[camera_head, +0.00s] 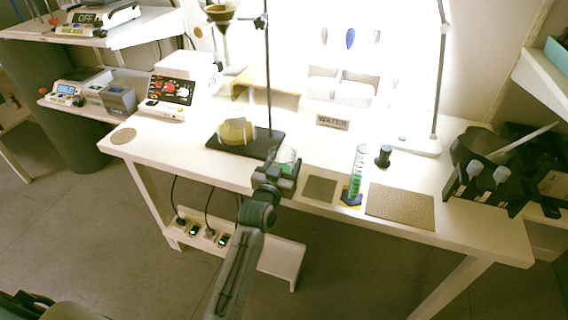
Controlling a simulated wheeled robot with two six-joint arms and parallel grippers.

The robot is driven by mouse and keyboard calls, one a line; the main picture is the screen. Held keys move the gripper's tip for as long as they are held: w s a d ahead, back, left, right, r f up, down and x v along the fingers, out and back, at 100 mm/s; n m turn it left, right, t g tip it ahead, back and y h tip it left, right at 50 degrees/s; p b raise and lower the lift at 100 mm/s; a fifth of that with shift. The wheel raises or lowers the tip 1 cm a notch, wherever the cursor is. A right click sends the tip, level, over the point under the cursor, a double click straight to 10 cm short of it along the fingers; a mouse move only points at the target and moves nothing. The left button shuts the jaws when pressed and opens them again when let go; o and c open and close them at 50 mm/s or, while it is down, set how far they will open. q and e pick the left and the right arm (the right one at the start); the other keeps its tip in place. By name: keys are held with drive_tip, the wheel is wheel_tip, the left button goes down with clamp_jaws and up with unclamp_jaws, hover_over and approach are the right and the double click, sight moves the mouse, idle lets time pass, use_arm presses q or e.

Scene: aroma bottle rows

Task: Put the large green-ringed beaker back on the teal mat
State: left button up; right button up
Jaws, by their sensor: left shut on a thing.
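A clear beaker (287,156) with a green tint stands at the front edge of the white table, just left of the mats. My left gripper (277,173) is shut on the beaker from the front and hides its lower part. I cannot tell whether its base touches the table. A small grey-green square mat (320,188), the closest match to the teal mat, lies bare just right of the gripper.
A graduated cylinder with green marks (357,175) stands right of the square mat. A larger brown mat (400,206) lies beyond it. A stand with a dark base (262,146) and a yellowish round object (236,131) are behind left. A black rack (487,175) is far right.

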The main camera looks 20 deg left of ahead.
use_arm(q)
drive_tip(key=o, duration=1.1)
drive_tip(key=shift+f, duration=0.1)
drive_tip(key=shift+o, duration=0.2)
use_arm(e)
drive_tip(key=shift+w+r, duration=0.1)
drive_tip(key=shift+r, duration=0.05)
use_arm(q)
drive_tip(key=shift+s, duration=0.25)
drive_tip(key=s, duration=1.1)
drive_tip(key=s+a+f+m+g, duration=0.1)
drive_tip(key=s+a+f+g, duration=0.1)
drive_tip(key=s+f+g, duration=0.5)
drive_tip(key=s+a+f+g, duration=0.1)
drive_tip(key=s+f, duration=0.4)
drive_tip(key=f, duration=0.6)
drive_tip(key=s+a+f+g, duration=0.2)
drive_tip(key=s+f+g, duration=0.1)
drive_tip(key=s, duration=0.4)
drive_tip(key=s+a+f+g+y, duration=0.1)
drive_tip(key=s+a+f+g, duration=0.2)
drive_tip(key=s, duration=0.4)
wheel_tip(320, 180, down, 2)
drive_tip(key=shift+s+a+f+n+g+y+b, duration=0.1)
drive_tip(key=shift+s+a+n+g+y+b, duration=0.25)
drive_tip(key=shift+g, duration=0.25)
use_arm(e)
drive_tip(key=shift+w+v, duration=0.2)
drive_tip(key=shift+v, duration=0.8)
